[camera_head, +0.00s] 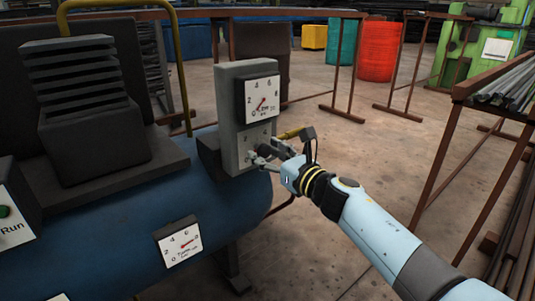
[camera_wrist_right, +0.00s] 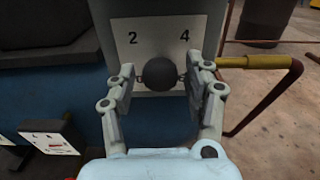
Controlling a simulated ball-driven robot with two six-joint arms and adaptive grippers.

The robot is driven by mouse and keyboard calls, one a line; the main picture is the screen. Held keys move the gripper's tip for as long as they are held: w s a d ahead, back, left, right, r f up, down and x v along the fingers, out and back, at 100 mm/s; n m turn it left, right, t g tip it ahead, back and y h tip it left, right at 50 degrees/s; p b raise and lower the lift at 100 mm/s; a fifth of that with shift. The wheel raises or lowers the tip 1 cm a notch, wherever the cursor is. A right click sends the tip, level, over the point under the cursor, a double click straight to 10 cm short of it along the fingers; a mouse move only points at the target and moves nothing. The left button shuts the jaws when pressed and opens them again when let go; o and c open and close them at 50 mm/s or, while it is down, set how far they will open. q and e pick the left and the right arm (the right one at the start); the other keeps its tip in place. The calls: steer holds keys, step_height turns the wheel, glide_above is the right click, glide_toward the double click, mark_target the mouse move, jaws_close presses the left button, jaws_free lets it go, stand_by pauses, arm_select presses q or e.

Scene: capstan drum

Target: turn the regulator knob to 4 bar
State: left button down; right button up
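The regulator knob (camera_wrist_right: 160,73) is a dark round knob on a white plate, with "2" printed to its upper left and "4" to its upper right. No clear pointer mark shows on it. My right gripper (camera_wrist_right: 166,72) has one finger on each side of the knob, with slivers of plate visible between. In the head view my right gripper (camera_head: 268,152) is at the lower part of the grey panel (camera_head: 230,110) and hides most of the knob. The gauge (camera_head: 262,98) above has a red needle; its reading is too small to tell. My left gripper is out of view.
The panel stands on the blue tank (camera_head: 110,235), which carries a second gauge (camera_head: 178,241) and a "Run" box (camera_head: 14,215). A yellow pipe (camera_wrist_right: 255,62) runs right of the knob. A rack of metal bars (camera_head: 505,85) stands at right; open floor lies between.

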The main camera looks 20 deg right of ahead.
steer(key=c, duration=0.9)
steer(key=shift+m, duration=0.3)
steer(key=shift+c, duration=0.2)
